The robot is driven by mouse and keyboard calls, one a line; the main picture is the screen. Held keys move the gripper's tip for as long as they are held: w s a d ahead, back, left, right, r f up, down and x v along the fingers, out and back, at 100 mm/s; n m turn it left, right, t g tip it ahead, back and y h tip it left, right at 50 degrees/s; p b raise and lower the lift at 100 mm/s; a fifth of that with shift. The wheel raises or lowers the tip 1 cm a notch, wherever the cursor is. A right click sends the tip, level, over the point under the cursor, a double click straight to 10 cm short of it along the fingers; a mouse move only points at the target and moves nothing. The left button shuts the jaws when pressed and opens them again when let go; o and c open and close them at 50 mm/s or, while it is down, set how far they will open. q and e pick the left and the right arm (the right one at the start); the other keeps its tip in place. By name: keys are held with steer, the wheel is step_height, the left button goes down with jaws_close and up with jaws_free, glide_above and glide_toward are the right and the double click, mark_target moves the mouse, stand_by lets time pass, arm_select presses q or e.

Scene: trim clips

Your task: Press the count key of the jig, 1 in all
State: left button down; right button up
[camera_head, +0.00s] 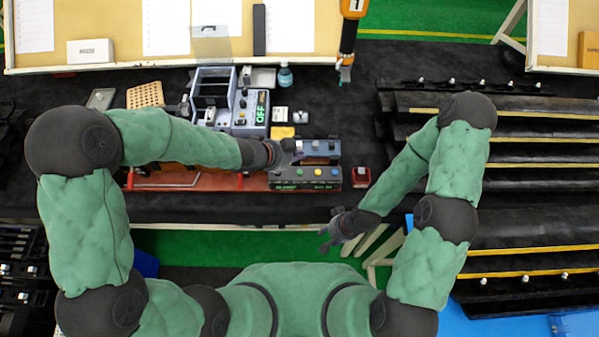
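A blue-grey machine (241,126) with a small green display reading OFF stands on the dark table. In front of it is a low dark box (275,184) with a row of coloured buttons and small green text. Another grey box (328,146) with knobs lies just behind that one. I cannot tell for sure which part is the jig's count key. My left gripper (292,154) is over the left end of the boxes, close above the button row; its fingers are too small to read, and contact cannot be told. My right gripper (328,231) hangs empty in front of the table edge, fingers spread.
A red block (360,178) sits right of the boxes. A red tray (155,181) lies partly under my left arm. An orange tool (348,40) hangs behind. Dark racks with yellow strips (540,165) fill the right side. A small bottle (285,76) stands at the back.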

mark_target(298, 173)
arm_select(q)
steer(key=shift+f+b, duration=3.2)
steer(key=shift+f, duration=0.5)
steer(key=shift+f+b, duration=0.35)
steer(key=shift+f, duration=0.05)
steer(key=shift+f+b, duration=0.35)
steer(key=shift+f, duration=0.1)
steer(key=shift+r, duration=0.1)
steer(key=shift+r+p, duration=0.8)
steer(key=shift+p, duration=0.05)
step_height(298, 173, up, 5)
steer(key=p, duration=0.5)
